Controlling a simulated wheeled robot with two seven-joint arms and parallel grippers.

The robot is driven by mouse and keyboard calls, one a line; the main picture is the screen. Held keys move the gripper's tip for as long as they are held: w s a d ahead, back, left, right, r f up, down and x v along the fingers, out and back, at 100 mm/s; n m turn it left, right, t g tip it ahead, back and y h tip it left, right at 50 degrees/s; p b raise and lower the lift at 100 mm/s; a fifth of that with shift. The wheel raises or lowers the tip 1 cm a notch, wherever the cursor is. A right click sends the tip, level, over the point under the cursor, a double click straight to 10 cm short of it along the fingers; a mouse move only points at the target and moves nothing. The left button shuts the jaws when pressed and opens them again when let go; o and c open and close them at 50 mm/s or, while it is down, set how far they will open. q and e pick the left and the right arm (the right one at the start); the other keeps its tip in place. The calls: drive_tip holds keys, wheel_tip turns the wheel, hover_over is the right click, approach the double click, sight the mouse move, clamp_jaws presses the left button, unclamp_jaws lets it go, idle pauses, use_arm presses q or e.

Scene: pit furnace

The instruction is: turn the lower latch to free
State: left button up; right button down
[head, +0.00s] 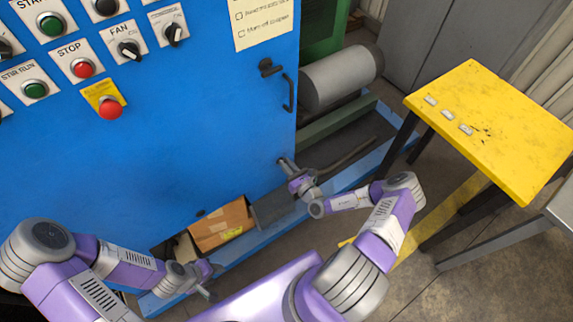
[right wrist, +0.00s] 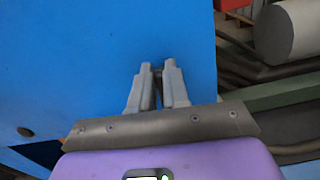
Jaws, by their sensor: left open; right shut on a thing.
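The lower latch (right wrist: 158,88) is a small dark piece near the lower right edge of the blue cabinet door. In the right wrist view it shows only as a dark sliver between my fingers; its angle cannot be told. My right gripper (right wrist: 157,72) is shut on it; in the head view this gripper (head: 283,164) is at the door's lower right edge, hiding the latch. The upper latch (head: 270,68) is dark and sits near the door's right edge. My left gripper (head: 208,288) is open, low in front of the cabinet base, away from the latches.
A dark curved handle (head: 289,93) is on the door's right edge. A cardboard box (head: 222,226) lies below the cabinet, behind the blue base rail (head: 238,247). A grey cylinder (head: 342,77) is right of the cabinet. A yellow-topped table (head: 500,125) stands at right.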

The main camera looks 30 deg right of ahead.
drive_tip(key=m, duration=0.1)
drive_tip(key=m+p, duration=0.1)
drive_tip(key=m, duration=0.1)
drive_tip(key=shift+d, duration=0.35)
drive_tip(key=m, duration=0.4)
drive_tip(key=shift+w+d+f, duration=0.1)
drive_tip(key=shift+d+f, duration=0.25)
drive_tip(key=m, duration=0.3)
drive_tip(key=f+m, duration=0.1)
drive_tip(key=shift+d+m, duration=0.3)
drive_tip(key=m, duration=0.2)
drive_tip(key=f+m+b, duration=0.1)
drive_tip(key=m, duration=0.1)
drive_tip(key=shift+d+m+b, duration=0.15)
drive_tip(key=shift+m+b, duration=0.15)
drive_tip(key=shift+m, duration=0.1)
drive_tip(key=c, duration=1.1)
unclamp_jaws()
